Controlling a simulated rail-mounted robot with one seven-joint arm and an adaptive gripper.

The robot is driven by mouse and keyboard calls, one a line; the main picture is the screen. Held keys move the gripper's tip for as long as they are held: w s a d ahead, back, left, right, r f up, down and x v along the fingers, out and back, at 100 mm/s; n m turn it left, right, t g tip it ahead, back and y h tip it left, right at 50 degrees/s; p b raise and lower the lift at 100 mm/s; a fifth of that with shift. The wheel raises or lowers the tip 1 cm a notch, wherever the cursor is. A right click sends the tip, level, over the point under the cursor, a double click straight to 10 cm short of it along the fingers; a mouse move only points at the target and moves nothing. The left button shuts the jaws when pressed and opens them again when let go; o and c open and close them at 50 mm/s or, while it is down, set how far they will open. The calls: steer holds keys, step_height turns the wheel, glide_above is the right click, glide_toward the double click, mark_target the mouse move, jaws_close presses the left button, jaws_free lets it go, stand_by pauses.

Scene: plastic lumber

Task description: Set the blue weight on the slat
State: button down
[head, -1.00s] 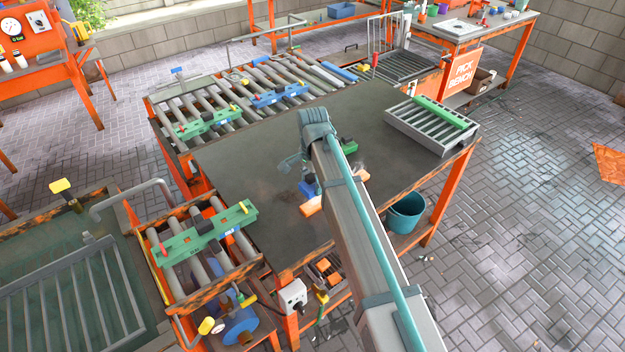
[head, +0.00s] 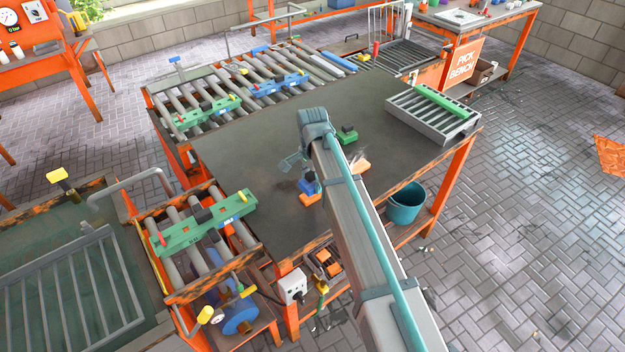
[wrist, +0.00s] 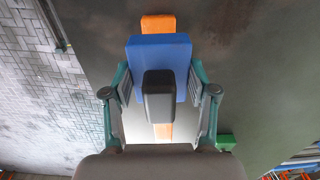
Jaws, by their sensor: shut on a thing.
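The blue weight (wrist: 160,55), a block with a dark grip (wrist: 158,95), is between the two fingers of my gripper (wrist: 160,85) in the wrist view. The gripper is shut on it. An orange slat (wrist: 166,23) runs under the weight and shows at both ends of it. In the head view the blue weight (head: 309,184) is over the left end of the slat (head: 309,200). The slat's other end (head: 360,164) shows right of my arm, which hides its middle. I cannot tell whether the weight touches the slat.
A small green block (head: 347,135) stands on the dark table (head: 245,165) behind the slat. A grey slatted tray (head: 425,120) with a green bar is at the table's right. Roller conveyors border the table's left and back. The table's left half is clear.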

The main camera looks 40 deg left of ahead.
steer(key=shift+f+b, duration=0.5)
steer(key=shift+f, duration=0.9)
stand_by(0.6)
steer(key=shift+c, duration=1.5)
jaws_free()
steer(key=shift+o, duration=0.3)
steer(key=shift+o, duration=1.2)
steer(key=shift+r, duration=0.1)
steer(key=shift+r+p, duration=1.9)
steer(key=shift+r, duration=1.55)
